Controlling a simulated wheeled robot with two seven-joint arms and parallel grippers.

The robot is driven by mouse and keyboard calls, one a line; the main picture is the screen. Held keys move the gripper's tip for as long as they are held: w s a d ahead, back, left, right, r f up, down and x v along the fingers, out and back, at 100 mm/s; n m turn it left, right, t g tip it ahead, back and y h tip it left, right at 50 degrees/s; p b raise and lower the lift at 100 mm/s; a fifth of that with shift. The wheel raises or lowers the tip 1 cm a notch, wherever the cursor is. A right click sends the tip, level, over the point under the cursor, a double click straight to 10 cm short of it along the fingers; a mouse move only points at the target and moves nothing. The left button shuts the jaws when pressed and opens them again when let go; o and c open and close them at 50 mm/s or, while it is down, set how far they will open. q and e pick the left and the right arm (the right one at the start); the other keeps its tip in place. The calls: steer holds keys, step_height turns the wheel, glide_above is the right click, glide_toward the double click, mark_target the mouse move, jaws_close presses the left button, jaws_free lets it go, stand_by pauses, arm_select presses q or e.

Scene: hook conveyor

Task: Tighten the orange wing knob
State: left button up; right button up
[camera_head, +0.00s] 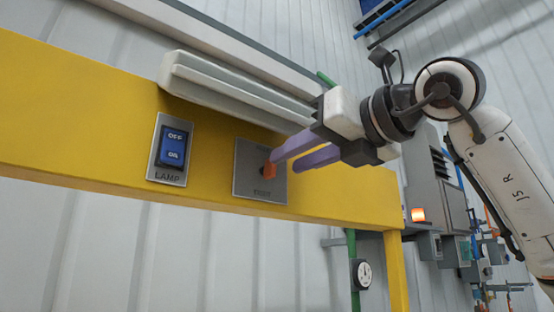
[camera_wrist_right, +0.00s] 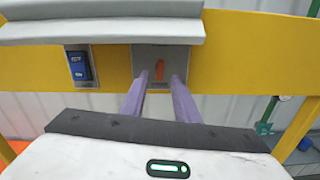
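The orange wing knob (camera_head: 269,169) sits on a grey metal plate (camera_head: 246,190) fixed to the yellow beam. My right gripper (camera_head: 283,163) reaches in from the right, its two purple fingers pointing at the knob. In the right wrist view the knob (camera_wrist_right: 160,70) stands upright between the fingertips (camera_wrist_right: 160,78), with a visible gap on each side. The fingers are apart and not closed on it. In the head view one finger comes close to the knob; I cannot tell if they touch. My left gripper is not in view.
A blue lamp switch (camera_head: 173,145) on its own plate is left of the knob. A grey ledge (camera_head: 235,92) juts out just above the plate, close to my right gripper. A gauge (camera_head: 362,273) and a lit orange lamp (camera_head: 418,214) are lower right.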

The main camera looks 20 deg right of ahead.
mark_target(275, 167)
steer(key=p+x, duration=0.1)
steer(key=x, duration=0.4)
jaws_close()
